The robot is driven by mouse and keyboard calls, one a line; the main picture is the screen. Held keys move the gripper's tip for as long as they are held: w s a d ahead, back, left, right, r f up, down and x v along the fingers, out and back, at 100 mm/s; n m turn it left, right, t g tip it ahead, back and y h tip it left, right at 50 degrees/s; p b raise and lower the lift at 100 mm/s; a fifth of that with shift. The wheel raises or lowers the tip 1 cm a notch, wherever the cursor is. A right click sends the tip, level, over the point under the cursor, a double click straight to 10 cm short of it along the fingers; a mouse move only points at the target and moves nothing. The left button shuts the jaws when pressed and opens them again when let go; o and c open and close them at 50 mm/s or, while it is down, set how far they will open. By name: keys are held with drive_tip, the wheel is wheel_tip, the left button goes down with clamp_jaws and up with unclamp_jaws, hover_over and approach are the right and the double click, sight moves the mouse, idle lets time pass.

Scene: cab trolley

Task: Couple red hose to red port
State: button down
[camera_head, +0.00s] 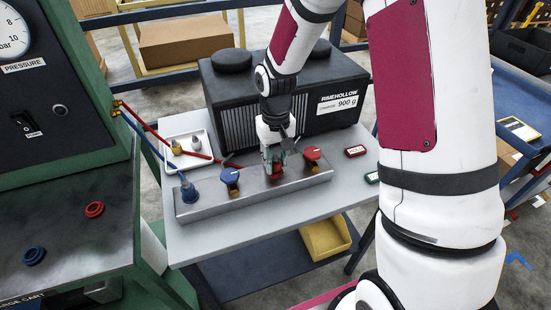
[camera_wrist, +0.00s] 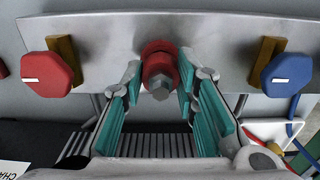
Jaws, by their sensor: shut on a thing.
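My gripper (camera_head: 271,166) is over the middle of the grey metal manifold block (camera_head: 203,206). In the wrist view its teal-padded fingers (camera_wrist: 160,98) stand on either side of a red round fitting (camera_wrist: 157,58) with a grey hex end, and they are shut on it. The fitting sits at the block's face; the red port behind it is hidden, and I cannot tell whether it is seated. The red hose (camera_head: 150,128) runs from the green cart across the white tray toward my gripper. Its end is hidden.
A red knob (camera_head: 312,154) and a blue knob (camera_head: 230,175) flank the fitting. A blue hose (camera_head: 150,146) leads to a blue fitting (camera_head: 189,193) at the block's left end. A large black box (camera_head: 225,90) stands behind. The white tray (camera_head: 168,139) holds small fittings.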

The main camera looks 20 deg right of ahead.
drive_tip(key=shift+f, duration=0.45)
drive_tip(key=c, duration=1.2)
unclamp_jaws()
wheel_tip(320, 180, up, 12)
drive_tip(key=shift+r, duration=0.1)
drive_tip(key=o, duration=1.2)
